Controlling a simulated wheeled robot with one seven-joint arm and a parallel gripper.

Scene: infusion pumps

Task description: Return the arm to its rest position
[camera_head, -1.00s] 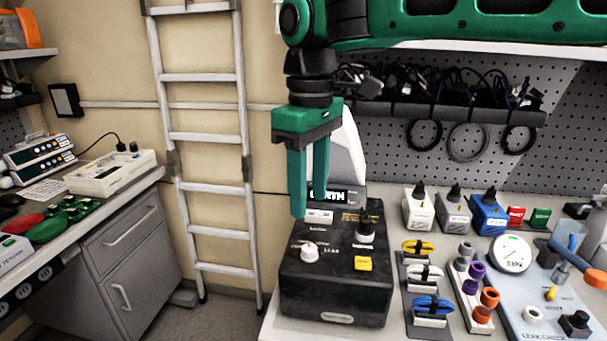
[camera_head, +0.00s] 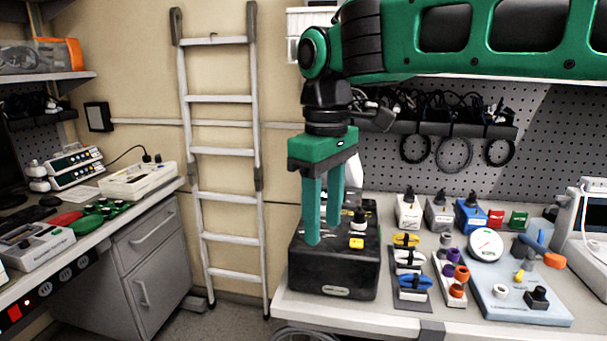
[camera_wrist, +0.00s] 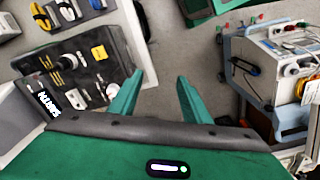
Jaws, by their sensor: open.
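My green gripper (camera_head: 323,242) hangs below my wrist with its fingers pointing down. In the head view it overlaps the black tester box (camera_head: 332,277) on the bench. The black box also shows in the wrist view (camera_wrist: 105,52), to the left of the fingers. My upper arm runs across the top right of the head view. The gripper hides part of the box's top.
The bench (camera_head: 350,313) also bears connector blocks (camera_head: 409,258), a blue leak-check board (camera_head: 510,298) and a white device (camera_head: 590,225). Cables hang on the pegboard (camera_head: 430,190). A ladder (camera_head: 225,170) leans on the wall. A side bench (camera_head: 130,196) stands left. Floor shows between the benches.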

